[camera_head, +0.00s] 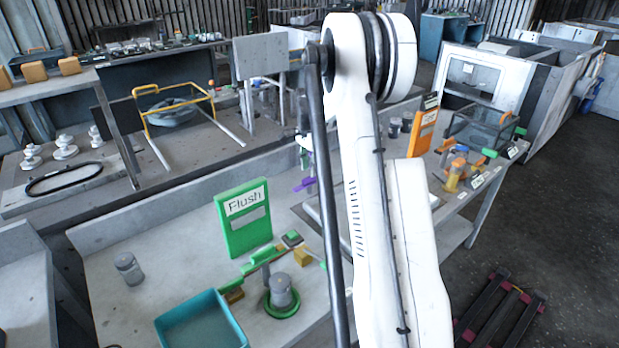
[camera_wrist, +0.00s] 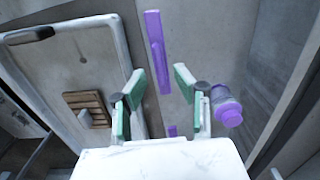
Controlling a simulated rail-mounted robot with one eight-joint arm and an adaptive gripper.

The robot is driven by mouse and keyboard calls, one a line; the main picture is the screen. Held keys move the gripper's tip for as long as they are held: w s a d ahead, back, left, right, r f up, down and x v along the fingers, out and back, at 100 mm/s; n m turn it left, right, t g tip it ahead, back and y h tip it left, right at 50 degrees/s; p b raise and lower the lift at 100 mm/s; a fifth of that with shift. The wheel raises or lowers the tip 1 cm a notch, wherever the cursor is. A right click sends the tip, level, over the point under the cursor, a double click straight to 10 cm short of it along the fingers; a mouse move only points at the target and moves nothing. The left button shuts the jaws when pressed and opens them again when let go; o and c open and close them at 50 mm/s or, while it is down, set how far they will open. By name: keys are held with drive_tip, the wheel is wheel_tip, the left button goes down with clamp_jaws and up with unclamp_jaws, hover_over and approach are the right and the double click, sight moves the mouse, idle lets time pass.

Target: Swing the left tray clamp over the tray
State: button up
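In the wrist view my gripper (camera_wrist: 160,84) is open, its two green-padded fingers apart with nothing held between them. A long purple bar (camera_wrist: 156,45), which looks like the tray clamp, runs beyond and between the fingertips; I cannot tell whether it touches either finger. A shorter purple piece (camera_wrist: 171,131) shows below it. The pale rimmed tray (camera_wrist: 115,45) lies to the left of the bar, which is beside the tray and not over it. In the head view a purple part (camera_head: 303,184) shows left of my arm; my arm hides most of the tray area.
A purple-capped jar (camera_wrist: 228,108) stands right of my gripper. A slatted brown block (camera_wrist: 88,106) lies in the tray. On the bench are a green Flush sign (camera_head: 243,215), a teal bin (camera_head: 203,322), a grey jar (camera_head: 129,268) and an orange sign (camera_head: 422,132).

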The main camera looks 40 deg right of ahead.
sight(309, 176)
drive_tip(key=shift+f, duration=1.95)
clamp_jaws()
